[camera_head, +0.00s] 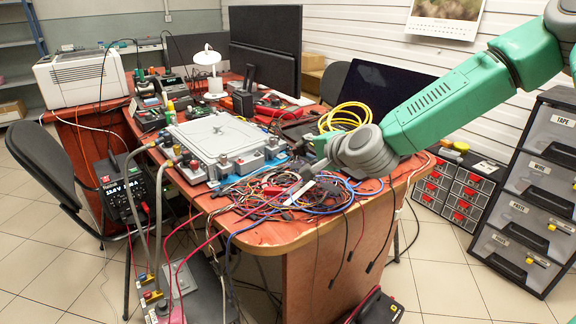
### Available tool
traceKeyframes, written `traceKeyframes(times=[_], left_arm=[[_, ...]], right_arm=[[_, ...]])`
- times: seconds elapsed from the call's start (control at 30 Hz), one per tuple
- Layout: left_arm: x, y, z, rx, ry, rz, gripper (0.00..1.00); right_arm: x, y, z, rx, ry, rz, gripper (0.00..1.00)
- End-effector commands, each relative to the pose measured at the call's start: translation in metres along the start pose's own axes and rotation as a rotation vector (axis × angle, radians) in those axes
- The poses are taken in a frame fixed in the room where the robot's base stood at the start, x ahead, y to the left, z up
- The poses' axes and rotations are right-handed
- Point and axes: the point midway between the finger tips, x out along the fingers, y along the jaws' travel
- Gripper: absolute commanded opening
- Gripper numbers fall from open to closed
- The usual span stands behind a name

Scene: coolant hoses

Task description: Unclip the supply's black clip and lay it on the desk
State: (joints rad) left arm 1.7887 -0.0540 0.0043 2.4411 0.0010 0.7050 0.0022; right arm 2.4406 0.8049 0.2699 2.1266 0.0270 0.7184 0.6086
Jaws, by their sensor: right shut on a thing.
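The supply is a black box with a lit display (122,190) at the left, beside the desk. Cables run around it; its black clip is too small to tell apart. My right gripper (299,184) reaches in from the right, low over the front of the red-brown desk (285,233), among tangled leads. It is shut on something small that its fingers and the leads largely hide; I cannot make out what. My left gripper is not in view.
Tangled red, blue and black leads (250,197) cover the desk's front, some hanging over its edge. A grey lidded unit (215,135) with hoses stands behind them. Yellow coiled cable (345,117) lies near my right arm. Drawer cabinets (530,190) stand at the right.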

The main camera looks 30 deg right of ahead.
Motion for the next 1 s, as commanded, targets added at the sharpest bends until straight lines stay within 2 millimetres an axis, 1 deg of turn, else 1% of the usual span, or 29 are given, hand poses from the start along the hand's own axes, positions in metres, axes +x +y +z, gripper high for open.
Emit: traceKeyframes(times=[0.03, 0.17, 0.27, 0.47, 0.8, 1.0], left_arm=[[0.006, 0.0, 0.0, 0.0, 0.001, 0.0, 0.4], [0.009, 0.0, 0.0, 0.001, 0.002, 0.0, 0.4], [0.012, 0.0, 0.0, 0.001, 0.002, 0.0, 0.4], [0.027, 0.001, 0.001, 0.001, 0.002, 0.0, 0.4], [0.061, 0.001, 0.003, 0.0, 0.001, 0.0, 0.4], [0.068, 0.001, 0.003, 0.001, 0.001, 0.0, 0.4]], right_arm=[[0.001, 0.005, -0.004, 0.011, 0.02, -0.012, 0.0], [0.001, 0.007, -0.01, 0.022, 0.044, -0.027, 0.0], [0.002, 0.01, -0.009, 0.021, 0.046, -0.028, 0.0], [0.008, 0.024, -0.005, 0.017, 0.046, -0.028, 0.0], [0.023, 0.059, -0.005, 0.02, 0.045, -0.027, 0.0], [0.026, 0.065, -0.004, 0.019, 0.044, -0.028, 0.0]])
